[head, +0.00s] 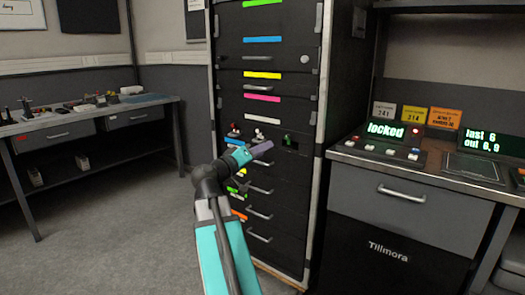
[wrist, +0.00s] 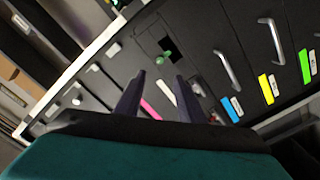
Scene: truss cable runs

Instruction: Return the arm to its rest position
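My arm (head: 222,240), teal and dark grey, reaches up from the bottom of the head view in front of a tall black rack (head: 310,175). My gripper (head: 265,147) is at the rack's middle, near a row of small controls. In the wrist view, the two dark fingers of my gripper (wrist: 160,78) stand apart with nothing held between them. Beyond the fingertips is a dark square opening with a small green part (wrist: 165,57) in it. The green part (head: 288,141) also shows just right of my gripper in the head view. I cannot tell whether the fingers touch the rack.
The rack has drawers with protruding handles (head: 258,238) and coloured label strips. A desk (head: 410,210) with a "locked" display (head: 385,130) stands close on the right. A workbench (head: 90,115) stands at the left. The floor (head: 110,220) between workbench and rack is clear.

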